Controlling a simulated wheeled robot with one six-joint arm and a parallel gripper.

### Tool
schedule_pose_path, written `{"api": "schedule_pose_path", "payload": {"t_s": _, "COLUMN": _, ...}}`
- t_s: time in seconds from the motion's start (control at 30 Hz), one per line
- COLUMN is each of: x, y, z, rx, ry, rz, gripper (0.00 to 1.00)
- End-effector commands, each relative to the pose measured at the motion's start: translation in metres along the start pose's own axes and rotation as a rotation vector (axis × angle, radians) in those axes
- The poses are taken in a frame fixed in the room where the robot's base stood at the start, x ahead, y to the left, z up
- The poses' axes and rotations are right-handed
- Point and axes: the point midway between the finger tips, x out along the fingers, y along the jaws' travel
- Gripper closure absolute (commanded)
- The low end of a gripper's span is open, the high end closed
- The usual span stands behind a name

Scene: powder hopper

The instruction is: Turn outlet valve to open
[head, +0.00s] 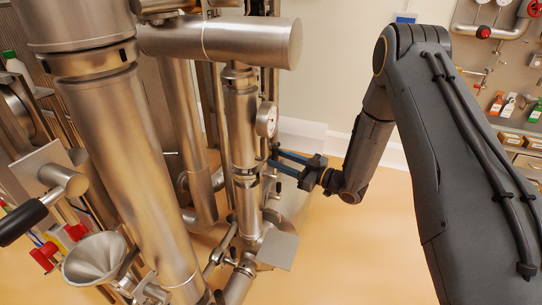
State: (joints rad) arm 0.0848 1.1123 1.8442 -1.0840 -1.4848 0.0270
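My gripper (273,156) has two blue fingers and reaches in from the right to the slim vertical steel pipe (243,125). The fingers show a gap between them, and I see nothing held in it. The fingertips are close beside the pipe, just below a round gauge (266,119); I cannot tell whether they touch it. I cannot make out for certain which part is the outlet valve. A flat steel plate (278,249) sits on the pipework below the gripper. A black-handled lever (22,220) is at the far left.
A thick steel column (130,170) fills the left, with a funnel (95,260) at its foot. A horizontal steel cylinder (225,42) hangs above the gripper. Shelves with bottles (508,104) and a red-handled valve (484,32) are at the right wall. The orange floor (350,260) is clear.

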Motion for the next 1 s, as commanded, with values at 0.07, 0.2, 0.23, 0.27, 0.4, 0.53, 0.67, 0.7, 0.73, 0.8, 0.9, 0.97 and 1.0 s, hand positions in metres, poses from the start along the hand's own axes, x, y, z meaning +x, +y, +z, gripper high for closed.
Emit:
{"api": "schedule_pose_path", "payload": {"t_s": 0.07, "x": 0.011, "y": -0.001, "z": -0.001, "rx": 0.000, "ry": 0.000, "rz": -0.003, "gripper": 0.63}}
{"api": "schedule_pose_path", "payload": {"t_s": 0.2, "x": 0.024, "y": -0.001, "z": 0.000, "rx": 0.000, "ry": -0.001, "rz": -0.002, "gripper": 0.63}}
{"api": "schedule_pose_path", "payload": {"t_s": 0.23, "x": 0.025, "y": -0.001, "z": 0.000, "rx": 0.000, "ry": -0.001, "rz": -0.002, "gripper": 0.63}}
{"api": "schedule_pose_path", "payload": {"t_s": 0.27, "x": 0.026, "y": -0.001, "z": 0.000, "rx": 0.000, "ry": -0.001, "rz": -0.002, "gripper": 0.63}}
{"api": "schedule_pose_path", "payload": {"t_s": 0.4, "x": 0.028, "y": -0.001, "z": 0.000, "rx": 0.000, "ry": -0.001, "rz": -0.002, "gripper": 0.63}}
{"api": "schedule_pose_path", "payload": {"t_s": 0.53, "x": 0.028, "y": -0.002, "z": 0.000, "rx": 0.000, "ry": -0.001, "rz": -0.003, "gripper": 0.63}}
{"api": "schedule_pose_path", "payload": {"t_s": 0.67, "x": 0.029, "y": -0.002, "z": 0.000, "rx": 0.001, "ry": -0.001, "rz": -0.003, "gripper": 0.83}}
{"api": "schedule_pose_path", "payload": {"t_s": 0.7, "x": 0.029, "y": -0.002, "z": 0.000, "rx": 0.001, "ry": -0.001, "rz": -0.004, "gripper": 0.90}}
{"api": "schedule_pose_path", "payload": {"t_s": 0.73, "x": 0.029, "y": -0.002, "z": 0.000, "rx": 0.001, "ry": -0.001, "rz": -0.004, "gripper": 0.95}}
{"api": "schedule_pose_path", "payload": {"t_s": 0.8, "x": 0.029, "y": -0.003, "z": 0.000, "rx": 0.000, "ry": -0.001, "rz": -0.004, "gripper": 1.00}}
{"api": "schedule_pose_path", "payload": {"t_s": 0.9, "x": 0.029, "y": -0.003, "z": 0.000, "rx": 0.000, "ry": -0.001, "rz": -0.005, "gripper": 1.00}}
{"api": "schedule_pose_path", "payload": {"t_s": 0.97, "x": 0.030, "y": -0.003, "z": 0.000, "rx": 0.002, "ry": -0.001, "rz": -0.007, "gripper": 1.00}}
{"api": "schedule_pose_path", "payload": {"t_s": 1.0, "x": 0.032, "y": -0.005, "z": 0.000, "rx": 0.007, "ry": -0.002, "rz": -0.011, "gripper": 1.00}}
